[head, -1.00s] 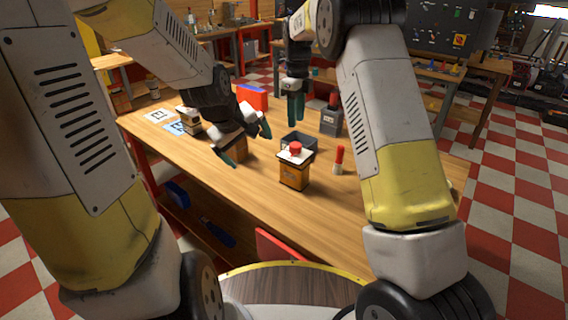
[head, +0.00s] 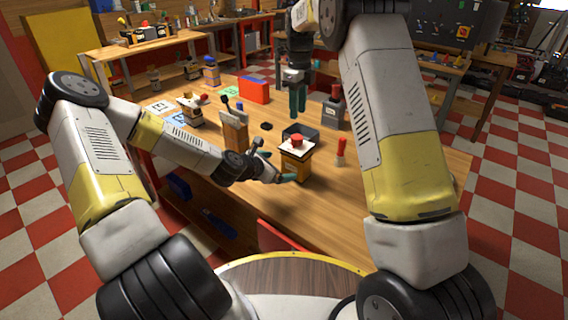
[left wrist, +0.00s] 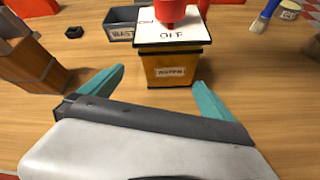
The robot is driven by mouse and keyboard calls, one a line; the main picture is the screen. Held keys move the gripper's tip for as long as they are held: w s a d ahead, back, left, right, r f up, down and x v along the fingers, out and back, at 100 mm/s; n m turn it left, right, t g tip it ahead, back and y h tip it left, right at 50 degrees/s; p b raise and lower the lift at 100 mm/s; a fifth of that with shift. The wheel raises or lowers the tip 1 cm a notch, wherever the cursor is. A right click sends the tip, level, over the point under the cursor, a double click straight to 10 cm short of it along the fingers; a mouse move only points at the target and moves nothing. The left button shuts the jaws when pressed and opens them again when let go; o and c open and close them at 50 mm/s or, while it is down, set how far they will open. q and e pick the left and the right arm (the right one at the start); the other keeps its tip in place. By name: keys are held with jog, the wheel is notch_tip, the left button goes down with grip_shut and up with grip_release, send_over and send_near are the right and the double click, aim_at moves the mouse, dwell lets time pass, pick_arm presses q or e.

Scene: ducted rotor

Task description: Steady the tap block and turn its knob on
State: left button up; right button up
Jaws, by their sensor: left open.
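The tap block (head: 295,184) is a small orange block with dark edges, a white top plate and a red knob (head: 296,140). It stands upright on the wooden table. In the left wrist view, the block (left wrist: 171,69) shows a "WATER" label, with "ON" and "OFF" on its top plate. My left gripper (head: 276,166) is low at the block's left side. Its teal fingers are apart and empty, one towards each side of the block's near face, with no clear contact. My right gripper (head: 297,100) hangs behind the block, fingers pointing down; its opening is too small to judge.
A grey bin (head: 310,132) is just behind the block. A grey box with a red handle (head: 334,113) and a red box (head: 254,91) are farther back. The table's front right is clear.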

aim_at(296, 159)
pick_arm(q)
jog(key=shift+d+r+n+t+h, duration=0.3)
jog(key=shift+d+n+t+h, duration=0.15)
jog(key=shift+d+n, duration=0.5)
jog(key=shift+d+r+n+t, duration=0.1)
jog(key=shift+r+n+t, duration=0.15)
jog(key=shift+n, duration=0.3)
jog(key=x, duration=0.7)
jog(key=shift+w+d, duration=0.2)
jog(key=shift+w, duration=0.1)
jog(key=c, duration=1.5)
